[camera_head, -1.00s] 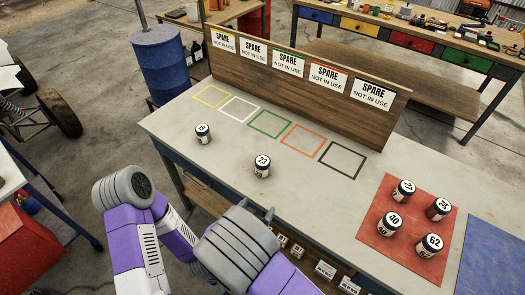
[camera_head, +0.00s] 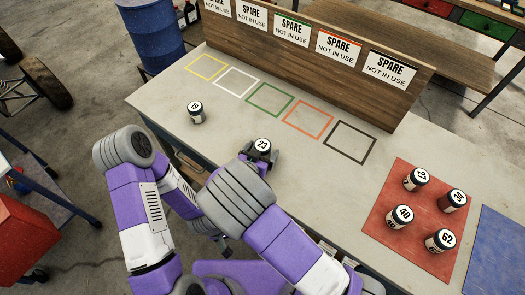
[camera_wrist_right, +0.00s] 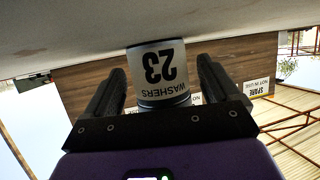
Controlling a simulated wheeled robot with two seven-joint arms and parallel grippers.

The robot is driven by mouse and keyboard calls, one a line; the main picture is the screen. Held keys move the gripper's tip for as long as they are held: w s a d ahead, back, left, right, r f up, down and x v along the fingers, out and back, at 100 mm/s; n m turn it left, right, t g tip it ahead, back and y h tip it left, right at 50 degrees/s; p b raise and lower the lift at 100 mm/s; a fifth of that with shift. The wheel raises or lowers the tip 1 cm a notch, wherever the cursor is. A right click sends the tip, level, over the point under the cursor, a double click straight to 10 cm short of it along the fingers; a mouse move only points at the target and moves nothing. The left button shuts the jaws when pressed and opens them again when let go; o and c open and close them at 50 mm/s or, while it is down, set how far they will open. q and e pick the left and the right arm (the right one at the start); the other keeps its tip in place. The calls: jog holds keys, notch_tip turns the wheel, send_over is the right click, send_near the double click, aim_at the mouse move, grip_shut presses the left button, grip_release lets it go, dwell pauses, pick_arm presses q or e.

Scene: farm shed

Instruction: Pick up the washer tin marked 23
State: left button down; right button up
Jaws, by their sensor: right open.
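The washer tin marked 23 (camera_head: 262,146) stands on the grey bench, its white label and dark base partly hidden by my right gripper in the head view. In the right wrist view the tin (camera_wrist_right: 158,72) appears upside down, with "WASHERS 23" on its label. My right gripper (camera_wrist_right: 158,85) is open, with one finger on each side of the tin and a visible gap at both sides. It also shows in the head view (camera_head: 262,158). What seems to be my left gripper (camera_head: 222,246) is low beside the bench front, mostly hidden by my arms.
A tin marked 19 (camera_head: 196,113) stands to the left. Several tins stand on a red mat (camera_head: 385,231) at the right, beside a blue mat (camera_head: 502,250). Coloured outlined squares, including a green one (camera_head: 270,99), lie empty before a wooden board (camera_head: 400,95) with SPARE signs.

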jog(key=shift+w, duration=0.1)
jog(key=shift+c, duration=0.5)
jog(key=c, duration=1)
jog(key=shift+c, duration=0.2)
